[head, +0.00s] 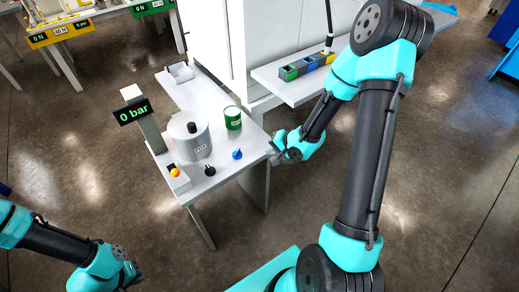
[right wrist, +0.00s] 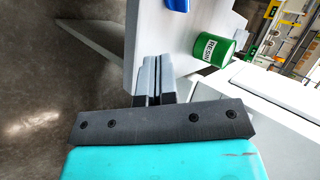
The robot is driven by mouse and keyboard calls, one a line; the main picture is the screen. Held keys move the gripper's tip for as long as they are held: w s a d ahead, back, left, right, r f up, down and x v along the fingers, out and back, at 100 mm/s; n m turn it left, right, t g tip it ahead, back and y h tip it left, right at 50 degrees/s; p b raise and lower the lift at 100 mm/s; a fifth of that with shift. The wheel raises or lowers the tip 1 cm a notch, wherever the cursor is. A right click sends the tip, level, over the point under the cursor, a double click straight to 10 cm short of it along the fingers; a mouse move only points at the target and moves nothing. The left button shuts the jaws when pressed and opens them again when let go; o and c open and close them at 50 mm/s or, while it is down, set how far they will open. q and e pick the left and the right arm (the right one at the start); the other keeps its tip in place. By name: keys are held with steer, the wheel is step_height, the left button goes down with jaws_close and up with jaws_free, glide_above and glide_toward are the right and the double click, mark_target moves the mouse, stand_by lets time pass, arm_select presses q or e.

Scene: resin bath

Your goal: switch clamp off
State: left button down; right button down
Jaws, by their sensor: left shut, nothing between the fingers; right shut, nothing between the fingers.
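No part is clearly labelled as the clamp switch. On the near left of the small table (head: 222,160), a grey box (head: 180,184) carries an orange ball-shaped knob (head: 175,173). A small black knob (head: 210,170) stands to its right. A grey cylindrical pot (head: 195,143) with a black top knob stands behind them. My right gripper (head: 274,146) is shut and empty at the table's right edge; its closed fingers (right wrist: 153,80) show in the right wrist view. My left gripper (head: 137,275) is shut and empty at the bottom left, away from the table.
A display (head: 134,111) on a post reads 0 bar. A green resin can (head: 232,118) and a blue cone (head: 237,154) stand on the table's right part. A white shelf (head: 290,91) with coloured bins is behind my right arm. Open floor lies left of the table.

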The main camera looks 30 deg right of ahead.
glide_toward(240, 153)
steer(key=f, duration=0.3)
steer(key=shift+w+a+f, duration=0.15)
steer(key=shift+a+f, duration=0.15)
steer(key=w+a, duration=0.2)
steer(key=shift+w+f, duration=0.15)
steer(key=shift+w, duration=0.25)
steer(key=shift+w+a, duration=0.25)
steer(key=shift+w, duration=0.15)
steer(key=shift+d, duration=0.15)
